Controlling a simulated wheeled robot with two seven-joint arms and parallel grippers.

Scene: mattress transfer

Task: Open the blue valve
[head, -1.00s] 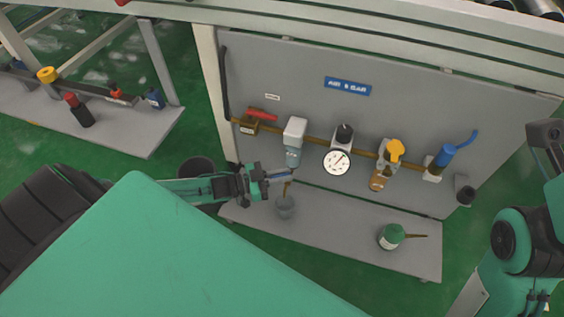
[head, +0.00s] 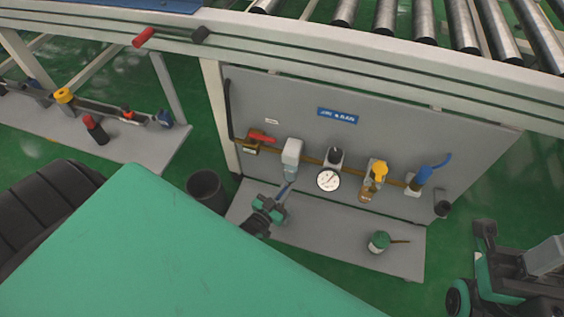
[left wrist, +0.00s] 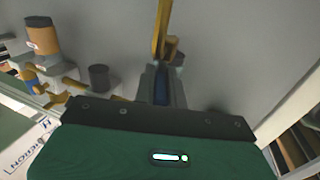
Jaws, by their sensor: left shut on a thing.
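On the grey panel (head: 250,100), a red-handled valve (head: 262,137), a filter with a white top (head: 292,150), a round gauge (head: 328,180) and a yellow-capped unit (head: 378,172) sit along a brass pipe. My left gripper (head: 279,194) is just below the filter, at a small blue handle (head: 287,188), which I take for the blue valve. In the left wrist view the blue handle (left wrist: 161,85) lies between the fingers of my left gripper (left wrist: 163,88), which are shut on it. The handle's far end is hidden. My right arm shows at the lower right, its gripper not made out.
A blue-handled fitting (head: 424,175) is at the panel's right end. A green can (head: 379,242) with a spout stands on the grey shelf (head: 330,248). A dark bin (head: 206,188) stands left of the shelf. Conveyor rollers (head: 430,20) run above.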

